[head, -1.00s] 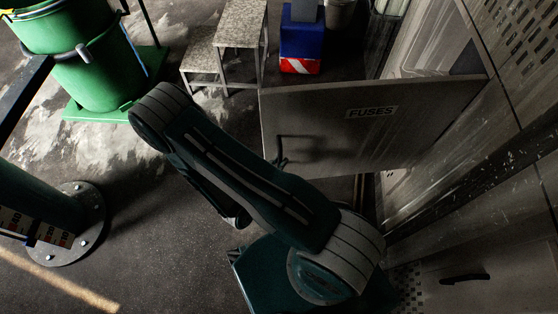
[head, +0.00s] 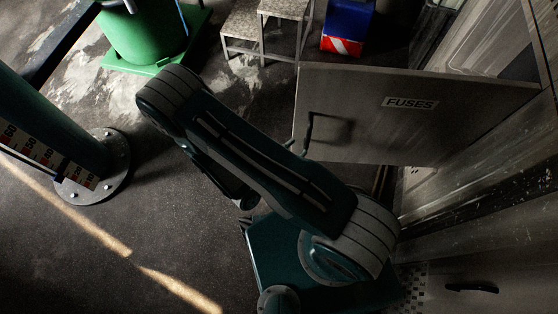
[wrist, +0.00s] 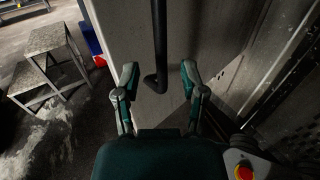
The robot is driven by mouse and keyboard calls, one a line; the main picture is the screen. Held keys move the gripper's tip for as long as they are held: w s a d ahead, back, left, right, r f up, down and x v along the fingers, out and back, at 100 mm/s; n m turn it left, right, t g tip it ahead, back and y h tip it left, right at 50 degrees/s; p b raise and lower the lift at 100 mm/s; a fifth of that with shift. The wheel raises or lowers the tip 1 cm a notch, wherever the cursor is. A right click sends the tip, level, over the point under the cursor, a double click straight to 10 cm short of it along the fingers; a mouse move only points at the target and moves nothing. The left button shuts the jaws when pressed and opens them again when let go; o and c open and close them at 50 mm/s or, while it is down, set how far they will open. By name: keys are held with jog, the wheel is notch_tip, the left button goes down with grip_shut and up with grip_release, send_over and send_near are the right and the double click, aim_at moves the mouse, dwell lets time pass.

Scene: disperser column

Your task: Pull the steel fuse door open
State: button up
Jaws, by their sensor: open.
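The steel fuse door (head: 360,125), labelled FUSES, stands swung out from the cabinet in the head view, its face toward me. Its dark handle (head: 308,132) is near the free left edge. In the wrist view the handle (wrist: 159,50) hangs down the door face (wrist: 125,40), ahead of my gripper and between the lines of its fingers. My gripper (wrist: 158,80) is open, its two fingers apart, one on each side of the handle's lower end. I cannot tell whether either finger touches it.
The cabinet (head: 465,150) stands at the right, with another dark handle (head: 472,288) low down. A step stool (head: 285,15) and a blue and red box (head: 345,30) stand behind the door. A green drum (head: 145,35) and a bolted column (head: 50,130) are at left. Floor between is clear.

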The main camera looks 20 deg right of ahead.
jog(key=v, duration=0.7)
jog(key=shift+a, duration=0.1)
jog(key=s+d+r+m+g+y, duration=0.1)
jog(key=d+r+m+y, duration=0.2)
jog(key=r+m+y, duration=0.5)
jog(key=s+d+r+m+g+y, duration=0.1)
jog(key=s+d+r+m+y, duration=0.1)
jog(key=r+m+y, duration=0.6)
notch_tip(320, 180, up, 20)
jog(key=m, duration=0.7)
jog(key=shift+d+f+g, duration=0.2)
jog(key=shift+d+g, duration=0.1)
jog(key=shift+d, duration=0.05)
jog(key=shift+w+d+m, duration=0.1)
jog(key=shift+m, duration=0.2)
